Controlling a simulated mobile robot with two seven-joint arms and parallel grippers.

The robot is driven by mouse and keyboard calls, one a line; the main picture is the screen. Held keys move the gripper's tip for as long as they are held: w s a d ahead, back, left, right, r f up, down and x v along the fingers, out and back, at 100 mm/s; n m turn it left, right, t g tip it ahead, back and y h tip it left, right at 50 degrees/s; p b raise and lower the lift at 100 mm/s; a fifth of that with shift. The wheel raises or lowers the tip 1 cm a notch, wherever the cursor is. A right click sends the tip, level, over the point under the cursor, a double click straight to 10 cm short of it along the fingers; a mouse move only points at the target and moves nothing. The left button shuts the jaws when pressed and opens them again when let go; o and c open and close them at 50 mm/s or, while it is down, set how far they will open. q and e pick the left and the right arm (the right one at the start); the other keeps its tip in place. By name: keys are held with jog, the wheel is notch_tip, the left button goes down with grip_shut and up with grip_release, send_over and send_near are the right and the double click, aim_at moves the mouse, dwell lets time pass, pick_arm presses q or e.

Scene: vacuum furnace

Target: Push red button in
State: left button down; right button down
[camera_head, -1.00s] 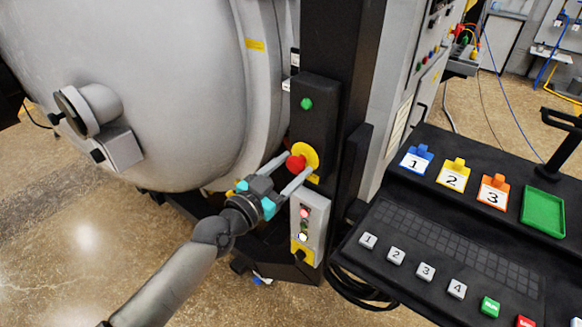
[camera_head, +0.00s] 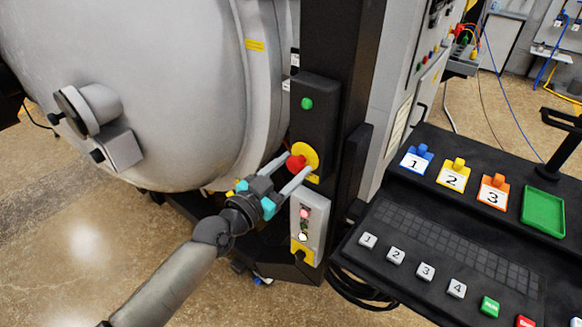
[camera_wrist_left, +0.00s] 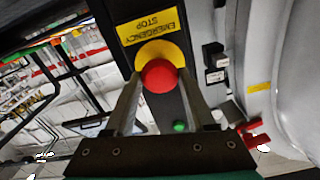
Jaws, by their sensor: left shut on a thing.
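The red button (camera_head: 295,162) is a round mushroom head on a yellow disc (camera_head: 311,157), on the black panel below a green button. In the left wrist view the red button (camera_wrist_left: 158,76) sits in front of the yellow disc (camera_wrist_left: 174,52), beside an "EMERGENCY STOP" label. My left gripper (camera_head: 296,163) reaches up from the lower left, with one finger on each side of the red button. It is shut on the red button; exact finger contact is hard to see. My right gripper is not in view.
A green button (camera_head: 306,103) is above on the same black panel (camera_head: 325,120). A grey box with small lights (camera_head: 308,222) hangs below. The large grey furnace vessel (camera_head: 140,50) is at left. A black console (camera_head: 470,240) with numbered keys is at right.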

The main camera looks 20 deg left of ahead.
pick_arm(q)
jog(key=shift+x, duration=0.8)
jog(key=shift+s+r, duration=0.1)
jog(key=c, duration=0.7)
grip_release()
jog(key=shift+o, duration=2.5)
jog(key=v, duration=1.5)
jog(key=shift+b, duration=0.4)
